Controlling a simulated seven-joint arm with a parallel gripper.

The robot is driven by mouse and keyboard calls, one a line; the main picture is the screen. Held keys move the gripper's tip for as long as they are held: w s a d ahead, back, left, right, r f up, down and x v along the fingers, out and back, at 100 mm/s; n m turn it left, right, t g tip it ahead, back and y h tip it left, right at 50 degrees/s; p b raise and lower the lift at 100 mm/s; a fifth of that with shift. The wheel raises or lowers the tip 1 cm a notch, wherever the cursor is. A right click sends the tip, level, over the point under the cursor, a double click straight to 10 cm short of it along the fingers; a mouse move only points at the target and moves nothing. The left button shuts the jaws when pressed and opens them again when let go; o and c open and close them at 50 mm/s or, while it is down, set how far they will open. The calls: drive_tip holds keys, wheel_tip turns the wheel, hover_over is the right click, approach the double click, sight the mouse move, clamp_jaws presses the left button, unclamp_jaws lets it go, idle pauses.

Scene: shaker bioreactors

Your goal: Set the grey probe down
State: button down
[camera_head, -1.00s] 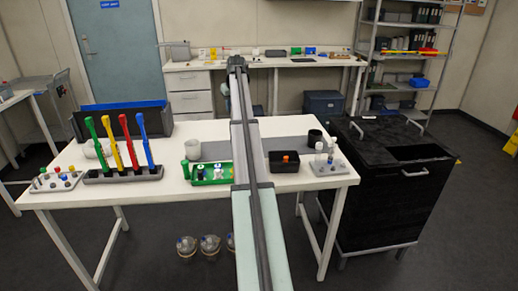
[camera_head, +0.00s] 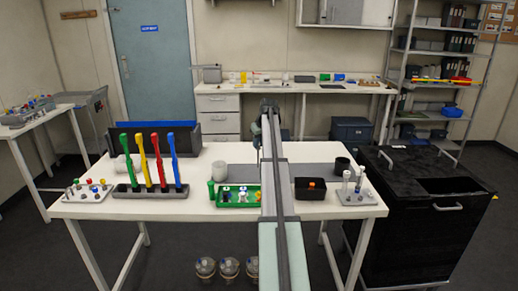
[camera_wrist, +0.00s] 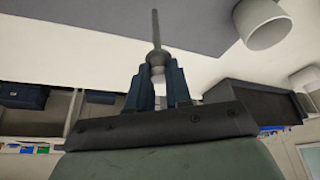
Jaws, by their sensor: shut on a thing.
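In the wrist view my gripper (camera_wrist: 157,78) is shut on the grey probe (camera_wrist: 156,32). The probe's thin dark rod sticks out past the fingertips, towards the grey mat (camera_wrist: 90,12) on the white table. I cannot tell whether its tip touches the mat. The mat also shows in the head view (camera_head: 315,172), on both sides of my arm. My arm reaches over the table there and hides the middle of the mat.
A white cup (camera_head: 219,171) stands left of the mat, a dark cup (camera_head: 342,164) to its right. A green tray (camera_head: 237,197), a black box (camera_head: 309,188) and a grey vial rack (camera_head: 356,195) line the front edge. A rack of coloured tools (camera_head: 150,191) stands left.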

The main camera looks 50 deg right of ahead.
drive_tip(key=shift+f, duration=1.25)
drive_tip(key=shift+f, duration=0.15)
drive_tip(key=c, duration=1)
unclamp_jaws()
drive_tip(key=shift+c, duration=0.2)
drive_tip(key=v, duration=1.2)
